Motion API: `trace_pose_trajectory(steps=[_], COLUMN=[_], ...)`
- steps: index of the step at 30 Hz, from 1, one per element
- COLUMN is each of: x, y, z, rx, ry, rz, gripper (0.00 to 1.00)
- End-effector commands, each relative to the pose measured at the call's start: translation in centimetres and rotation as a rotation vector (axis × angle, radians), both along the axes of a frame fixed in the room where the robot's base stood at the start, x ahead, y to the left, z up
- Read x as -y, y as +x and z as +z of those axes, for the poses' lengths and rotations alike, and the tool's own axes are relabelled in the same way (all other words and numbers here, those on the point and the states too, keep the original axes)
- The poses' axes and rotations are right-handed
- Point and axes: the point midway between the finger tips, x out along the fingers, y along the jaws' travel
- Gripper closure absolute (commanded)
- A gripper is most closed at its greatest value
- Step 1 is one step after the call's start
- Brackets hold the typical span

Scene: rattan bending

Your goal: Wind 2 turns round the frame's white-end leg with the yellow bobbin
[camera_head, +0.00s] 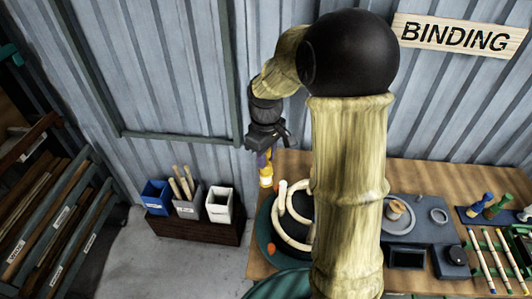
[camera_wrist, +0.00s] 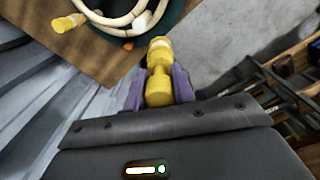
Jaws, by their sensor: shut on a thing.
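My gripper (camera_head: 264,150) is shut on the yellow bobbin (camera_head: 266,169), at the left edge of the workbench. In the wrist view the bobbin (camera_wrist: 159,95) sits between the purple fingers and points away from the palm. The pale cane frame (camera_head: 291,226), with curved pieces, lies on the dark round turntable (camera_head: 265,231); my arm hides its right side. The frame (camera_wrist: 112,14) also shows at the top of the wrist view, with a white patch (camera_wrist: 142,22) on it. The bobbin appears apart from the frame. I cannot make out any strand or winding.
The corrugated wall (camera_head: 180,70) is close behind my arm.

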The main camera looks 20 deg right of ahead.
Motion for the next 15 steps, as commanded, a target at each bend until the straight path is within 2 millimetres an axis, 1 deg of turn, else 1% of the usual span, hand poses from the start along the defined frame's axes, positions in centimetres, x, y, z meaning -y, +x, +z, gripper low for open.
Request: trace_pose_trajectory(steps=[1, 15], x=[0.0, 0.0], y=[0.0, 0.0], z=[-0.9, -5.2], rx=[-0.001, 0.000], ry=[0.000, 0.000], rz=[0.000, 0.000], gripper=[1.00, 1.00])
